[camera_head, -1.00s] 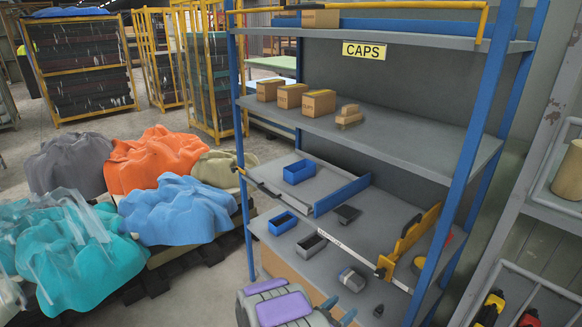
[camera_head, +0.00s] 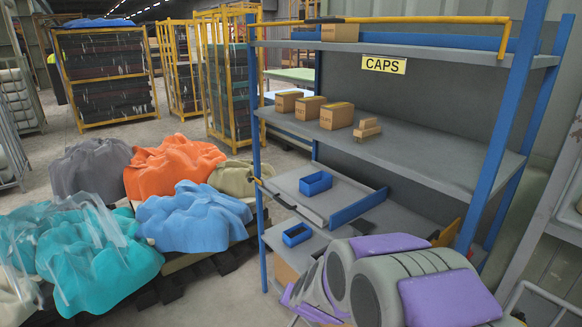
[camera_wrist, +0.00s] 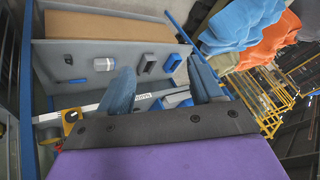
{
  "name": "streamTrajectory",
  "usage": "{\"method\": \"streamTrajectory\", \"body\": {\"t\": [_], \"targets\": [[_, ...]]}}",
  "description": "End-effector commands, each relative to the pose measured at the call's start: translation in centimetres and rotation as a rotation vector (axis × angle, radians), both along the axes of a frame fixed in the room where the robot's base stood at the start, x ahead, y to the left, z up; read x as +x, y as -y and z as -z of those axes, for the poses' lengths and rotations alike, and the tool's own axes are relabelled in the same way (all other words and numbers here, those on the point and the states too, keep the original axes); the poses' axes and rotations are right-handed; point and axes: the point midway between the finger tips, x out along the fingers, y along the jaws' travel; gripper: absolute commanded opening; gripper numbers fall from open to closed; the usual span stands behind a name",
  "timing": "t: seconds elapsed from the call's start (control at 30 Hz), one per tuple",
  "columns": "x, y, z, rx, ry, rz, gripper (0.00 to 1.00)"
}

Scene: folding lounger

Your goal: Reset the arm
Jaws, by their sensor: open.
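My gripper (camera_wrist: 161,63) shows in the wrist view with its two blue-grey fingers spread apart and nothing between them. It hangs over a grey shelf board (camera_wrist: 80,88) that carries small items. My arm (camera_head: 400,275), grey with purple pads, is raised across the lower right of the head view and covers part of the lower shelf. The gripper itself cannot be made out in the head view.
A blue-posted shelf rack (camera_head: 495,130) labelled CAPS stands close in front, with cardboard boxes (camera_head: 337,115) and blue bins (camera_head: 315,183). Covered heaps, one orange (camera_head: 170,168), lie to the left. Yellow cages (camera_head: 230,80) stand behind. Some floor is open between them.

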Motion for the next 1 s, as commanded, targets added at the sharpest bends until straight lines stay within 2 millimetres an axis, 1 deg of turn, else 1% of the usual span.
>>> {"method": "streamTrajectory", "body": {"t": [0.03, 0.1, 0.17, 0.23, 0.27, 0.3, 0.37, 0.4, 0.47, 0.5, 0.57, 0.6, 0.67, 0.7, 0.8, 0.9, 1.0], "targets": [[-1.4, 0.0, -1.3, 0.007, -0.021, -0.037, 0.66], [-3.9, 0.1, -2.6, 0.012, -0.071, -0.097, 0.66], [-6.2, 0.3, -3.6, 0.010, -0.113, -0.147, 0.66], [-9.1, 0.8, -4.6, 0.001, -0.167, -0.198, 0.66], [-10.2, 1.1, -5.1, -0.007, -0.187, -0.219, 0.66], [-12.0, 1.5, -5.5, -0.017, -0.221, -0.246, 0.66], [-14.5, 2.4, -6.3, -0.035, -0.267, -0.280, 0.66], [-16.3, 3.1, -6.7, -0.049, -0.303, -0.302, 0.66], [-19.1, 4.2, -7.4, -0.074, -0.353, -0.329, 0.66], [-20.9, 5.0, -7.7, -0.092, -0.389, -0.343, 0.66], [-23.7, 6.3, -8.3, -0.121, -0.444, -0.361, 0.66], [-25.5, 7.2, -8.5, -0.140, -0.484, -0.370, 0.66], [-28.2, 8.5, -9.0, -0.167, -0.537, -0.376, 0.66], [-29.9, 9.3, -9.2, -0.184, -0.575, -0.380, 0.66], [-33.1, 11.0, -9.8, -0.218, -0.643, -0.377, 0.66], [-35.3, 12.0, -10.1, -0.238, -0.692, -0.373, 0.66], [-36.2, 12.6, -10.3, -0.249, -0.713, -0.369, 0.66]]}}
